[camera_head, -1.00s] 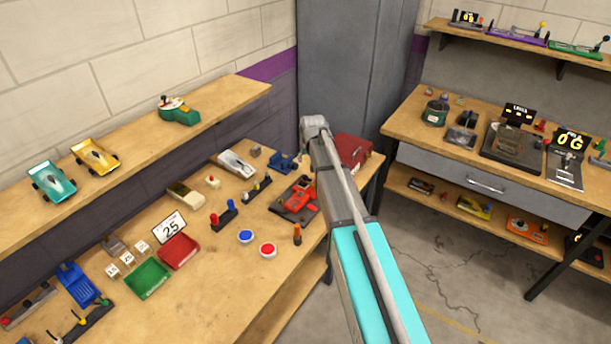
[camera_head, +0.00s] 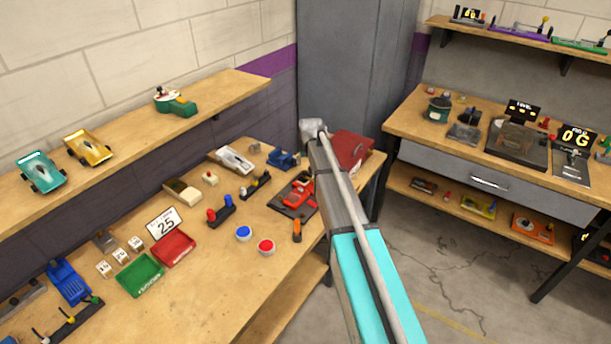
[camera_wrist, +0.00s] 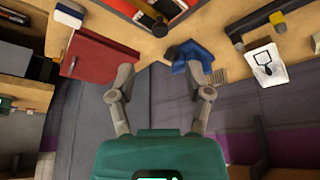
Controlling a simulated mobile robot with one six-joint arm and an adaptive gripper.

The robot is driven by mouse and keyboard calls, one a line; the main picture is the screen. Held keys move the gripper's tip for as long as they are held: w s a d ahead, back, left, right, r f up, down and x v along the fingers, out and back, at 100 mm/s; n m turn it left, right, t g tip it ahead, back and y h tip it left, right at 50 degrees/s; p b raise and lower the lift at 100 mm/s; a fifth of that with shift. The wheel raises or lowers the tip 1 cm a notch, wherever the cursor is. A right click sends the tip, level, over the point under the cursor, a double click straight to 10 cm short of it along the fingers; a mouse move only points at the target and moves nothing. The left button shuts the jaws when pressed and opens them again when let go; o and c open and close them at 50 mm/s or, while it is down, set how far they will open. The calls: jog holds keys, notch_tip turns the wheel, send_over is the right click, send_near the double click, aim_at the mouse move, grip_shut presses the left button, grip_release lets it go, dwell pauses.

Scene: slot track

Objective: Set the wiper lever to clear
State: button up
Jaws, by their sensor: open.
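My gripper (camera_wrist: 167,80) shows in the wrist view with its two fingers spread and nothing between them. A blue device (camera_wrist: 192,56) lies just beyond the right fingertip, and a red box (camera_wrist: 101,58) lies beyond the left one. In the head view, the blue device (camera_head: 284,160) and red box (camera_head: 351,150) are at the far end of the left bench. My arm hides the gripper there. No lever is readable as the wiper lever. Several small levers show, such as a dark strip with a knob (camera_head: 255,186) and a red-and-blue-knobbed block (camera_head: 220,211).
A grey cabinet (camera_head: 352,70) stands in the corner. A second bench (camera_head: 405,115) is at right, with open floor before it.

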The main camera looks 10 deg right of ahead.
aim_at(305, 171)
jog(key=shift+b+x, duration=3.25)
jog(key=shift+x, duration=0.6)
grip_shut()
